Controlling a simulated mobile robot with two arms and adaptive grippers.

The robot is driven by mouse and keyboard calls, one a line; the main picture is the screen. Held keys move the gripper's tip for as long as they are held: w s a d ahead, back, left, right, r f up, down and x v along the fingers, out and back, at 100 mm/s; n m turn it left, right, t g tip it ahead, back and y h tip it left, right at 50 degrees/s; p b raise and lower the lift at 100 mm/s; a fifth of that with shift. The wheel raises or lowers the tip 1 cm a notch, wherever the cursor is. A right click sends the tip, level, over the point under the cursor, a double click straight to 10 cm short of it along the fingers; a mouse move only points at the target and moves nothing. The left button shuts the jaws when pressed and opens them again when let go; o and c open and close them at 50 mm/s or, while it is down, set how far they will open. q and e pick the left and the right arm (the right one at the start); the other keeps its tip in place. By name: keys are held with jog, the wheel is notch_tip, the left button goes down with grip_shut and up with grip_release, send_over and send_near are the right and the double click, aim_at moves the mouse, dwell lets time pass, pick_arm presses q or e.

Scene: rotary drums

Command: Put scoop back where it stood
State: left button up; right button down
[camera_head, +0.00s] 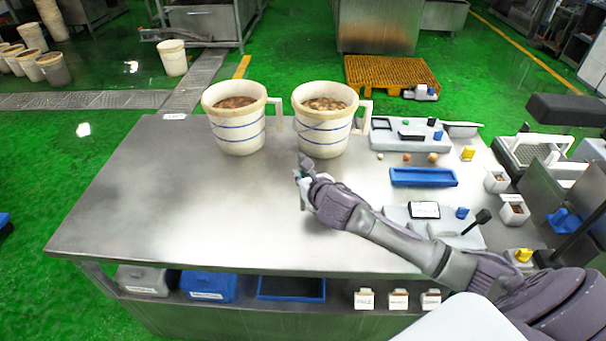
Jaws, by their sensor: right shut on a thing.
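My right gripper (303,178) is over the middle of the steel table (170,205), just in front of the right-hand white bucket (322,133). It is shut on a small dark grey thing (305,160) that points up toward the bucket. This may be the scoop, but its shape is mostly hidden by the fingers. The left-hand white bucket (236,130) stands beside the other; both hold brown pieces. A black-headed tool with a thin handle (483,217) leans at the table's right side. My left gripper is not in view.
A blue tray (423,177) lies right of my gripper. A grey scale (455,228) stands at the front right and a light panel with small items (395,141) at the back right. Small white cups (496,181) line the right edge. The table's left half is clear.

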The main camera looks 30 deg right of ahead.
jog(key=shift+f, duration=0.3)
grip_release()
dwell(0.8)
jog(key=shift+s, duration=0.1)
